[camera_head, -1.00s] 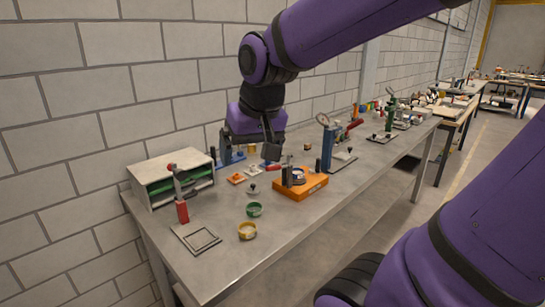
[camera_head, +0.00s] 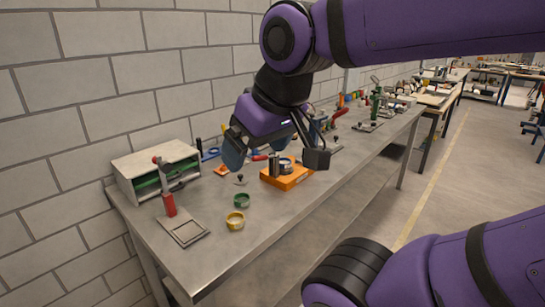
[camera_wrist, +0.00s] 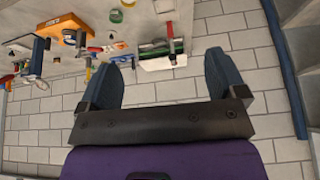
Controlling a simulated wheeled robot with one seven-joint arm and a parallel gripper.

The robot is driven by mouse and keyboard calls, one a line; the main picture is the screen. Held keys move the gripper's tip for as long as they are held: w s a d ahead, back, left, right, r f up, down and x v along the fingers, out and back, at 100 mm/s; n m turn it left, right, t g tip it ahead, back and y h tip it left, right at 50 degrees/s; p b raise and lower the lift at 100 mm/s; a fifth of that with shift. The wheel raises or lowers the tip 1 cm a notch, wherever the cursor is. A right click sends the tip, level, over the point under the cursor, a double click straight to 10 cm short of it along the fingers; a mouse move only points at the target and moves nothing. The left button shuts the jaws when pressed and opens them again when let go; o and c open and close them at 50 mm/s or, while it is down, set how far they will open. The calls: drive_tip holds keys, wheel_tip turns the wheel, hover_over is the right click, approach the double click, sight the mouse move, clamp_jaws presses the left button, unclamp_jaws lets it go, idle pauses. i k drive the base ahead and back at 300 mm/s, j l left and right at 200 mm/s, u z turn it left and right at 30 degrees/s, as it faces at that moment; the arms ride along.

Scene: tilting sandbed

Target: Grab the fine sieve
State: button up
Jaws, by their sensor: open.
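Small round sieve-like rings stand on the bench: a green one (camera_head: 242,200) and a yellow one (camera_head: 235,220) at its front left. The wrist view shows the green ring (camera_wrist: 116,16) and the yellow ring (camera_wrist: 127,3) at its top edge. Another ring (camera_head: 285,164) sits on the orange block (camera_head: 287,177). I cannot tell which is the fine sieve. My gripper (camera_head: 276,155) is open and empty, above the bench and partly in front of the orange block's area. Its fingers (camera_wrist: 170,58) are spread wide with nothing between them.
A metal bench (camera_head: 190,265) runs along the block wall. A white box with green trays (camera_head: 155,170) and a red-handled stand with a square base (camera_head: 184,232) are at the left. Taller tools stand behind my gripper. The front bench edge is fairly clear.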

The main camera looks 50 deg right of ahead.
sight(284, 162)
drive_tip(key=i+l, duration=0.1)
drive_tip(key=l, duration=0.45)
drive_tip(key=i+l, duration=0.1)
drive_tip(key=l, duration=1)
drive_tip(key=i, duration=0.05)
